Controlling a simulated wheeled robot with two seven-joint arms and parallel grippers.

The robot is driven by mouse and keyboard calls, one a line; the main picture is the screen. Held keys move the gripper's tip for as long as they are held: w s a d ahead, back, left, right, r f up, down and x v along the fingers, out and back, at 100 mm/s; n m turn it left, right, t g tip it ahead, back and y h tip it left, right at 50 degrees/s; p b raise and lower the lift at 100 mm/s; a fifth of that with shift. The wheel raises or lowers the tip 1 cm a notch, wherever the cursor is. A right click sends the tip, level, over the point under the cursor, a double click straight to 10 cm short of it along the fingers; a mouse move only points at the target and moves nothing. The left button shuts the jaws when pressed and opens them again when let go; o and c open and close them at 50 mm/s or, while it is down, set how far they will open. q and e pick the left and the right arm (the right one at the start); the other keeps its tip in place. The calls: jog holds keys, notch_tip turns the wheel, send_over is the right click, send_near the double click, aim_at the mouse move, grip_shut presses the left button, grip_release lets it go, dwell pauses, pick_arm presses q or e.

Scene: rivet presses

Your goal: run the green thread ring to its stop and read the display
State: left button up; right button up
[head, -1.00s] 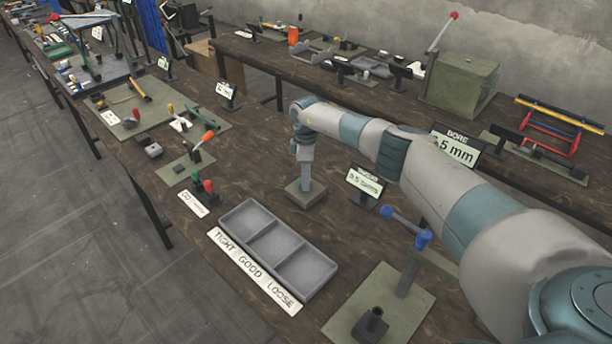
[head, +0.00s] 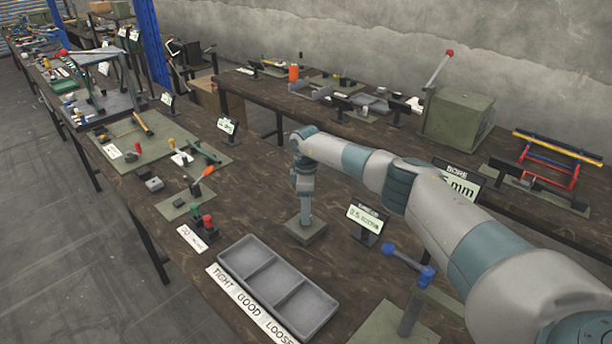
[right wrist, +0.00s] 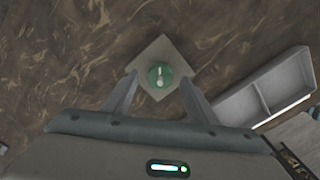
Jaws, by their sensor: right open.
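The green thread ring (right wrist: 160,75) shows in the right wrist view as a round green disc with a pale mark, above a square plate (right wrist: 164,49). In the head view the plate (head: 291,234) stands on the bench, and my right arm and wrist hide the ring. My right gripper (right wrist: 160,88) is open; its fingers point toward the ring, one to each side of it. I cannot tell whether they touch it. A small display (head: 366,216) stands just right of the plate; it seems to read 0.5, with the unit too small to read. My left gripper is out of view.
A grey three-part tray (head: 244,258) labelled TIGHT, GOOD, LOOSE (head: 247,305) lies in front of the plate. A BORE display (head: 462,172) is partly behind my right arm.

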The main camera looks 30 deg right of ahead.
notch_tip(320, 180, up, 16)
jog(key=b, duration=0.4)
jog(key=shift+f+b, duration=0.25)
jog(key=shift+b, duration=0.15)
jog(key=shift+f, duration=0.1)
dwell(0.7)
